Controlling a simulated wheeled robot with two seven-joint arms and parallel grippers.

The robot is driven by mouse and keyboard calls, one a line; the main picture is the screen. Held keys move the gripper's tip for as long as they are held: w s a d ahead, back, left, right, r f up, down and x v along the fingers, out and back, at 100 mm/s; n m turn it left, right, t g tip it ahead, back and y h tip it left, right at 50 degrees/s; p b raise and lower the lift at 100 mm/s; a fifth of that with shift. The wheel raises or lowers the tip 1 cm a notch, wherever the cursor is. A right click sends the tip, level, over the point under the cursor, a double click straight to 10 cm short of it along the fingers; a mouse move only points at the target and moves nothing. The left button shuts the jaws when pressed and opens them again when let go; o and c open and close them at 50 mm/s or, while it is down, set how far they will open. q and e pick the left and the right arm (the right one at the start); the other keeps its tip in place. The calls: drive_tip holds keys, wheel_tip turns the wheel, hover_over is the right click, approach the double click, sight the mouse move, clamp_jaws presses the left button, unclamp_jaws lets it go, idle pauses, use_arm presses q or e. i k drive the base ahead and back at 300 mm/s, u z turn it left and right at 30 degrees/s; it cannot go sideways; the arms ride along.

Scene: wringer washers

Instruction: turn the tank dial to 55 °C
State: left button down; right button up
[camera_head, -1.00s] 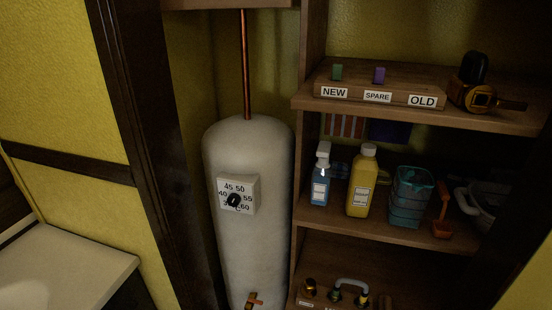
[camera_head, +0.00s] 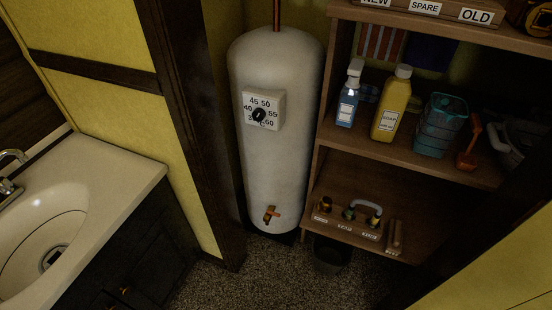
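The white water tank (camera_head: 282,180) stands upright in the alcove between a dark wooden post and the shelf unit. Its dial plate (camera_head: 275,101) is a pale square on the upper front, with numbers from about 40 at the left over 45 and 50 at the top to 55 and 60 at the right; the lower left number is partly hidden. The black dial knob (camera_head: 259,115) sits at the plate's lower middle. Its pointer is too small to read surely. Neither of my grippers is in view.
A brass tap (camera_head: 270,215) sticks out low on the tank. The shelf unit (camera_head: 312,190) at right holds a blue spray bottle (camera_head: 348,98), a yellow bottle (camera_head: 391,108), a teal basket (camera_head: 440,127) and fittings. A sink counter (camera_head: 118,165) is at left. Speckled floor (camera_head: 225,287) is clear in front.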

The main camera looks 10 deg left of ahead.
sight(259, 115)
drive_tip(key=u, duration=1.05)
drive_tip(key=i, duration=0.8)
drive_tip(key=z, duration=0.9)
